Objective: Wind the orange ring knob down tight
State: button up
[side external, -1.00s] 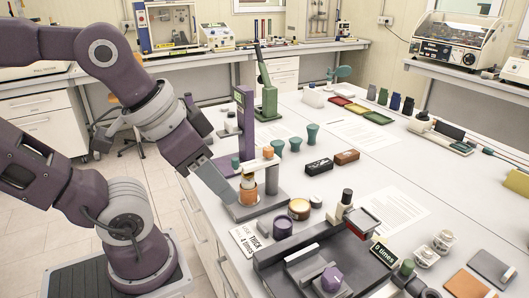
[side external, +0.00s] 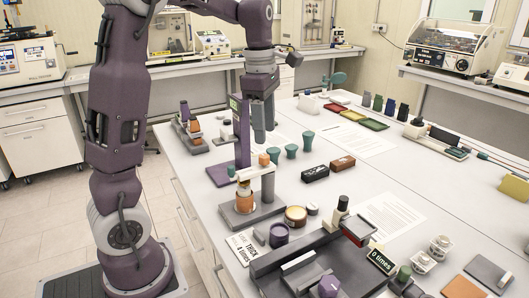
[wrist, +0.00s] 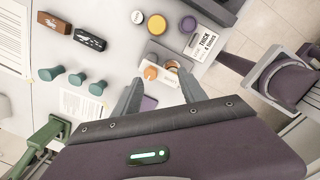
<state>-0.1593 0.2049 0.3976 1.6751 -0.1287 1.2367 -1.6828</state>
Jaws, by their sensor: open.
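The orange knob (side external: 274,153) sits on top of the grey post (side external: 267,185) of a small clamp stand. Its grey base (side external: 240,217) rests on the bench, and an orange-banded cylinder (side external: 245,200) stands under the stand's pale arm. In the wrist view the orange knob (wrist: 150,73) shows as a small disc between my fingers as seen from above. My gripper (side external: 263,140) points down above the stand, apart from the knob, with its fingers spread and nothing between them. It also shows in the wrist view (wrist: 161,77). The knob's thread is hidden.
A purple upright stand (side external: 241,135) is close behind my gripper. Several green pieces (side external: 291,151) stand to the right. A yellow-lidded tin (side external: 296,215), a purple cup (side external: 279,235) and a "THICK 4 times" card (side external: 243,246) lie in front. A dark tray fixture (side external: 320,262) is nearer the camera.

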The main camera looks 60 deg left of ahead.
aim_at(264, 156)
jog(key=a+n, duration=0.1)
jog(key=w+a+f+n, duration=0.1)
jog(key=f+n, duration=0.1)
jog(key=shift+w+a+g, duration=0.3)
jog(key=shift+a, duration=0.1)
notch_tip(264, 156, down, 7)
jog(key=shift+r, duration=0.15)
grip_shut()
